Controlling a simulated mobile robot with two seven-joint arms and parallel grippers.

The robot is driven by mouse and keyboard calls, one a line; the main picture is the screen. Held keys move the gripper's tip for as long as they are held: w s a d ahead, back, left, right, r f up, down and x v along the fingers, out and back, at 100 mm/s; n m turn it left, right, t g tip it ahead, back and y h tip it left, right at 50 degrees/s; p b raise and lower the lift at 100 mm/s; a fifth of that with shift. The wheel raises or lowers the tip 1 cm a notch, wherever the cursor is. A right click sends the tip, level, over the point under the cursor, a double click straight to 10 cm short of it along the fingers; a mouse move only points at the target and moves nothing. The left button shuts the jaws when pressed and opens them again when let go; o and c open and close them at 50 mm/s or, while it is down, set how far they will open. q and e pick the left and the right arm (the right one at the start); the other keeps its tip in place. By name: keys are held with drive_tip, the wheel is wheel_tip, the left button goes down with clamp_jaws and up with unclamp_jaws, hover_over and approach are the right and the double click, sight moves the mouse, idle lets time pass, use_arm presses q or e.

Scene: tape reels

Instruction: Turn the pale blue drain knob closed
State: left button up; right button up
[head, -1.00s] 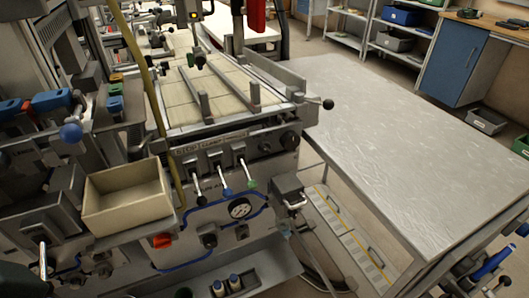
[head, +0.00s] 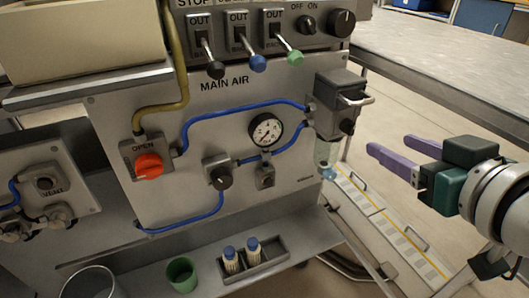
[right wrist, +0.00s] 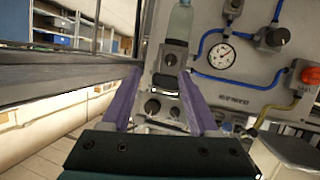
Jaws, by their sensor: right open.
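The pale blue drain knob (head: 328,172) is small and sits under the clear bowl (head: 324,151) of the filter unit (head: 338,104), at the right edge of the grey panel. My right gripper (head: 388,146) has two purple fingers, spread apart and empty. It is to the right of the knob, clear of it, with fingers pointing left towards the panel. In the right wrist view the scene is upside down; the bowl (right wrist: 180,24) is at the top, beyond the open fingers (right wrist: 159,72). The knob there is at the top edge and hard to make out. My left gripper is not in view.
A pressure gauge (head: 265,131) and blue hoses are left of the filter. A red knob (head: 149,166) sits further left. A tray with two blue-capped bottles (head: 242,258) is below. The metal table (head: 440,50) is behind. Open space lies between gripper and filter.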

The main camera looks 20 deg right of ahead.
wheel_tip(320, 180, down, 13)
drive_tip(key=w+d+n+t+y+b, duration=0.15)
drive_tip(key=t+b, duration=0.35)
drive_tip(key=b, duration=1)
drive_tip(key=n+t+y+b, duration=0.2)
drive_tip(key=t+y+b, duration=0.15)
drive_tip(key=b, duration=0.75)
approach(333, 177)
drive_tip(key=shift+y, duration=0.3)
drive_tip(key=b+x, duration=0.3)
drive_tip(key=x, duration=0.4)
drive_tip(key=shift+f, duration=0.15)
drive_tip(key=shift+w+r, duration=0.3)
drive_tip(key=shift+w, duration=0.15)
drive_tip(key=shift+c, duration=0.2)
clamp_jaws()
